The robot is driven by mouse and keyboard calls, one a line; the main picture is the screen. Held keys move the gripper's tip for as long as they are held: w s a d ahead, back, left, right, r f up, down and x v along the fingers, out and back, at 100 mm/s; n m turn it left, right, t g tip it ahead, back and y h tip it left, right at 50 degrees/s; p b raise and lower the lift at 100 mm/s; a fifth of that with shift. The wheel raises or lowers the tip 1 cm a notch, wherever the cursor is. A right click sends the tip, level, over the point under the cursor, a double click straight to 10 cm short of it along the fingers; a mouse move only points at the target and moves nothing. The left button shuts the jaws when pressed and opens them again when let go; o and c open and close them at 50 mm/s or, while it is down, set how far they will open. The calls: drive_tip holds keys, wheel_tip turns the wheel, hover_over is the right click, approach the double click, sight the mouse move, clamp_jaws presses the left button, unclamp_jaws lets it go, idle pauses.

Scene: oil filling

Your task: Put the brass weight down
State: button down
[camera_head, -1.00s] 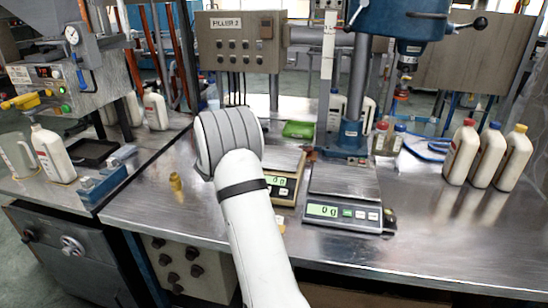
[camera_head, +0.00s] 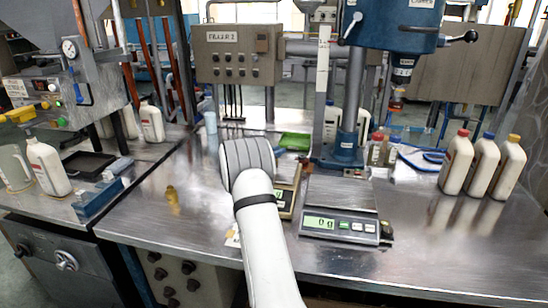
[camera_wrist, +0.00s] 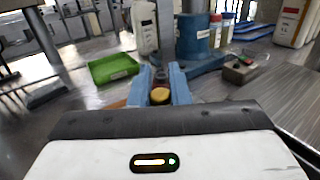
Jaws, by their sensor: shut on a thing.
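In the wrist view my gripper (camera_wrist: 163,88) has its blue fingers shut on a small yellow brass weight (camera_wrist: 160,96). Only the weight's rounded top shows between the fingers. In the head view my white and grey arm hides the fingers and the held weight. Another brass-coloured weight (camera_head: 172,197) stands upright on the steel bench, left of my arm. What lies directly under the held weight is hidden.
One scale (camera_head: 340,226) stands right of my arm; another (camera_head: 287,203) is partly hidden behind it. A green tray (camera_head: 295,141) lies beyond, near the blue press base (camera_head: 345,158). Several white bottles (camera_head: 484,165) stand at right.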

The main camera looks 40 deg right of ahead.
drive_tip(key=shift+f, duration=0.75)
drive_tip(key=shift+f, duration=0.15)
drive_tip(key=c, duration=1.4)
unclamp_jaws()
drive_tip(key=shift+o, duration=0.2)
